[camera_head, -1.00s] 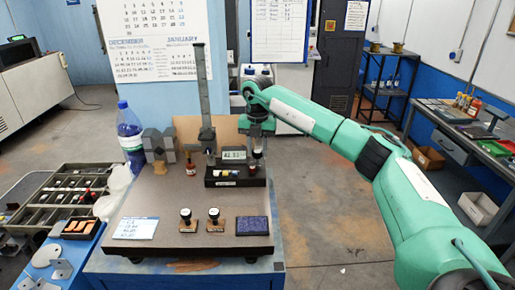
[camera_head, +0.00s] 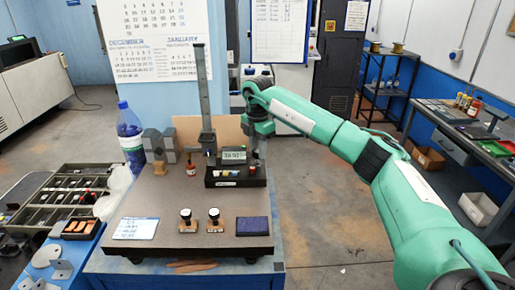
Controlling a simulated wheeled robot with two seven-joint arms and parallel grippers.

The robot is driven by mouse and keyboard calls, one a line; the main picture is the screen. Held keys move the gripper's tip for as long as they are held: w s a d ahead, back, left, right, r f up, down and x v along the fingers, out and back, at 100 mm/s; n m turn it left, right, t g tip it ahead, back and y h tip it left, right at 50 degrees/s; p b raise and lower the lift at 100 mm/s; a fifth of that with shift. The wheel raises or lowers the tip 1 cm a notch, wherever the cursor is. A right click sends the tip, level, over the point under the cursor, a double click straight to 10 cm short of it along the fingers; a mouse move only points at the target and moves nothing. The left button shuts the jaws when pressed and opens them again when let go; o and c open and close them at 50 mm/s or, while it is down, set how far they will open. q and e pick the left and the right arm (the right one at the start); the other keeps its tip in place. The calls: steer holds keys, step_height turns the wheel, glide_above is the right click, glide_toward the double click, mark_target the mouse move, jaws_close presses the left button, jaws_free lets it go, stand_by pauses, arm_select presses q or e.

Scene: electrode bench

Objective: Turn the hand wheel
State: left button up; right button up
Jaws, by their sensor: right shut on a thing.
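A measuring stand with a tall grey column (camera_head: 204,95) and a dark base (camera_head: 222,182) stands on the dark bench plate. Its small digital display (camera_head: 234,155) is lit and shows a number near 39.9. My right gripper (camera_head: 257,156) points down at the right side of the stand, beside the display. It is shut on a small dark part there, which I take to be the hand wheel; the fingers and arm hide most of it. A small red knob (camera_head: 252,169) shows just below. My left gripper is out of view.
Two stamp-like pieces (camera_head: 214,220), a dark blue pad (camera_head: 253,226) and a note card (camera_head: 136,228) lie on the front of the plate. A blue bottle (camera_head: 130,135) and grey V-shaped blocks (camera_head: 160,142) stand left of the stand. A parts tray (camera_head: 60,190) is farther left.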

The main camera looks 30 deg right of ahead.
steer(key=shift+r, duration=0.15)
stand_by(0.3)
steer(key=o, duration=1)
steer(key=shift+r, duration=0.35)
steer(key=shift+r+b, duration=1.15)
steer(key=shift+r, duration=5.35)
